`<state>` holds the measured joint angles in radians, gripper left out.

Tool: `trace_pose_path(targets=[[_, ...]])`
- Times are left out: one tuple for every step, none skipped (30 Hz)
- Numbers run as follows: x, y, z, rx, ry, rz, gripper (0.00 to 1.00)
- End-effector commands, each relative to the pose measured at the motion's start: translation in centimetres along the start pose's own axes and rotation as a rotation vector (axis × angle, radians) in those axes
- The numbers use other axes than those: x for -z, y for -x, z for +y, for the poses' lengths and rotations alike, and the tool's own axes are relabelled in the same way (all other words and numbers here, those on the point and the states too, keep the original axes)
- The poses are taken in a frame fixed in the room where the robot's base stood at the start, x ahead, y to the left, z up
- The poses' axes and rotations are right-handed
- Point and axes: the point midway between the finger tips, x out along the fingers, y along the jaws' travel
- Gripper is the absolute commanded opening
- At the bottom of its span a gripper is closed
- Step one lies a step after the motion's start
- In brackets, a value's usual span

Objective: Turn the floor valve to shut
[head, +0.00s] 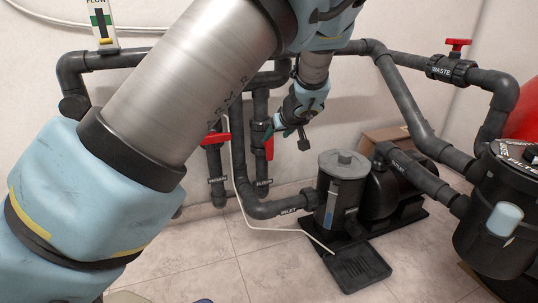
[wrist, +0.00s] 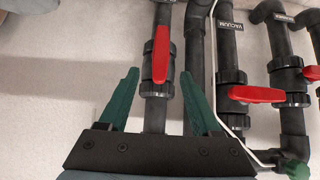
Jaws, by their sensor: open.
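The floor valve has a red lever handle (head: 269,148) that hangs vertical, in line with its dark pipe, above a label that seems to read FLOOR (head: 263,182). In the wrist view the same red handle (wrist: 161,55) also runs along its pipe. My gripper (head: 289,137) is near this valve, to its right in the head view. In the wrist view my gripper (wrist: 160,73) is open and empty, its green fingers to either side of the valve's pipe. The handle appears between and beyond the fingertips; whether they touch it cannot be told.
Neighbouring valves have crosswise red handles, one marked VACUUM (wrist: 256,94) and one at the right edge (wrist: 310,72). A thin white cable (wrist: 213,90) runs beside the pipes. The pump (head: 343,185), black filter tank (head: 500,220) and waste valve (head: 456,45) stand to the right.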

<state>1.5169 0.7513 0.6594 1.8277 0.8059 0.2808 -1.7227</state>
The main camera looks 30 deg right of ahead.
Motion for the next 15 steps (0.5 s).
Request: trace_pose_path(targets=[[-0.1, -0.7, -0.1, 0.002, 0.001, 0.0, 0.65], [0.0, -1.1, -0.1, 0.003, 0.002, 0.0, 0.65], [-0.1, -1.7, -0.2, 0.004, 0.003, -0.001, 0.65], [-0.1, -2.2, -0.2, 0.003, 0.003, -0.001, 0.65], [-0.1, -2.9, -0.2, 0.004, 0.003, -0.001, 0.65], [-0.1, -3.6, -0.2, 0.005, 0.002, -0.001, 0.65], [-0.1, -4.2, -0.2, 0.005, 0.003, -0.001, 0.65], [-0.1, -4.8, -0.2, 0.004, 0.003, -0.001, 0.65], [-0.1, -5.6, -0.3, 0.005, 0.003, -0.002, 0.65], [-0.1, -6.2, -0.3, 0.005, 0.002, -0.001, 0.65], [-0.1, -6.7, -0.2, 0.004, 0.002, -0.001, 0.65], [-0.1, -7.3, -0.2, 0.004, 0.003, -0.002, 0.65], [-0.1, -7.8, -0.2, 0.004, 0.003, -0.002, 0.65], [-0.1, -8.2, -0.2, 0.004, 0.003, -0.002, 0.65], [-0.1, -8.7, -0.2, 0.004, 0.002, -0.002, 0.65]])
